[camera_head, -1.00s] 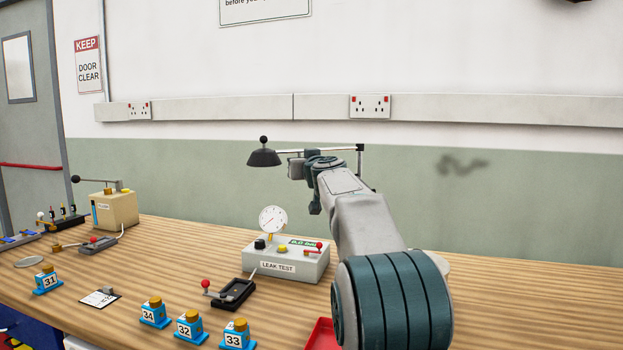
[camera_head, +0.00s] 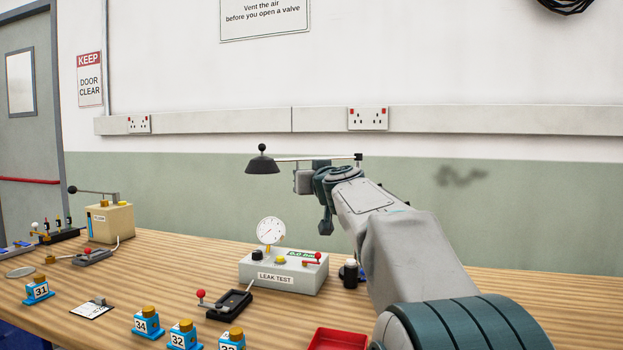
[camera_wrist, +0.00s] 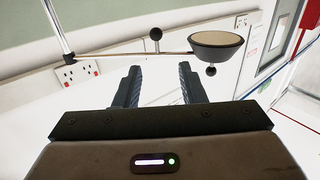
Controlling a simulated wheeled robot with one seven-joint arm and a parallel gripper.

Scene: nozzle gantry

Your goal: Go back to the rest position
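My gripper (camera_wrist: 158,84) shows in the wrist view with its two dark fingers apart and nothing between them. Beyond the fingertips are a thin rod and a dark cup-shaped head (camera_wrist: 217,50) with a pale inner face. In the head view my arm reaches in from the lower right, above the bench (camera_head: 480,290). The same dark head (camera_head: 263,166) hangs on its rod at the back, left of my wrist.
A leak test box (camera_head: 285,273) with a round gauge stands below my arm. Beside it are a red-knobbed lever (camera_head: 230,305), a small dark fitting (camera_head: 349,274) and a red tray (camera_head: 338,340). Several blue numbered blocks line the front left. The bench's right side is clear.

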